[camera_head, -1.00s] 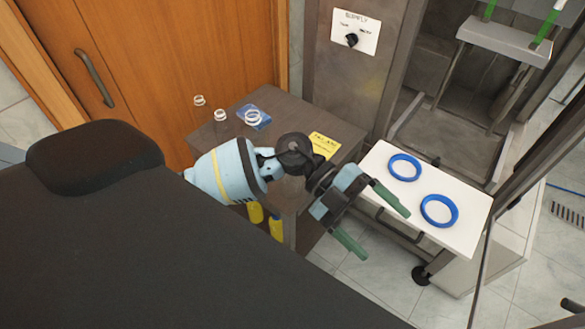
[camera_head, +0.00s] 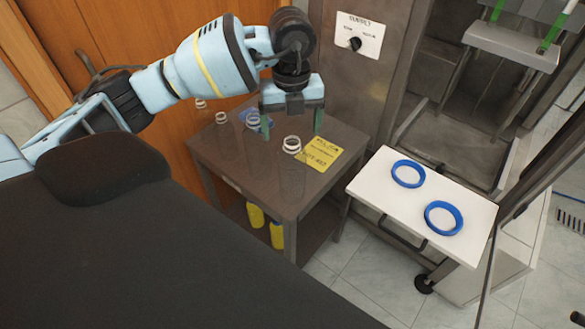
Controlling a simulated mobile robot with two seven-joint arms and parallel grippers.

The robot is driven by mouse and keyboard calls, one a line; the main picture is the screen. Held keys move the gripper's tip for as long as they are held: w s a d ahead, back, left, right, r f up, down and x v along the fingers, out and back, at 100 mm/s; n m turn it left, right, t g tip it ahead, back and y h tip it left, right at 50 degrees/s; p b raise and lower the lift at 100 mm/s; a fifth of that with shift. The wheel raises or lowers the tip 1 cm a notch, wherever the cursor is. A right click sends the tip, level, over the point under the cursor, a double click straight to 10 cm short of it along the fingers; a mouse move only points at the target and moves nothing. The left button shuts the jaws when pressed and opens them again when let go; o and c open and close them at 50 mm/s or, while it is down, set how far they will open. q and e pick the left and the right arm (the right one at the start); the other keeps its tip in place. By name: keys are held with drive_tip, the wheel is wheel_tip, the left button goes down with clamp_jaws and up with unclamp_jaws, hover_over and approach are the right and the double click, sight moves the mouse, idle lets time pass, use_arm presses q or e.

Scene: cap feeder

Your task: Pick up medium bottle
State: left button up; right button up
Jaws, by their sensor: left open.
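Several clear bottles with white neck rings stand on the dark brown table (camera_head: 235,168). The nearest and largest-looking one (camera_head: 293,165) is by the yellow label. Another clear bottle (camera_head: 252,122) stands behind it to the left, near a blue item. A smaller-looking bottle (camera_head: 221,120) and a further neck ring (camera_head: 201,104) are at the far left. I cannot tell for certain which is the medium bottle. My left gripper (camera_head: 292,125) points down above the table, open, its green fingers spread. In the picture they lie either side of the nearest bottle's ring; contact is not visible. My right gripper is out of view.
The yellow label (camera_head: 320,155) lies on the table's right side. A white cart top (camera_head: 385,205) holds two blue rings (camera_head: 408,174) (camera_head: 443,218). Yellow containers (camera_head: 277,235) stand on the lower shelf. The supply panel (camera_head: 358,35) is behind.

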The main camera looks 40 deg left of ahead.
sight(292, 150)
use_arm(q)
drive_tip(key=shift+f, duration=3.75)
drive_tip(key=shift+c, duration=0.5)
drive_tip(key=c, duration=1.2)
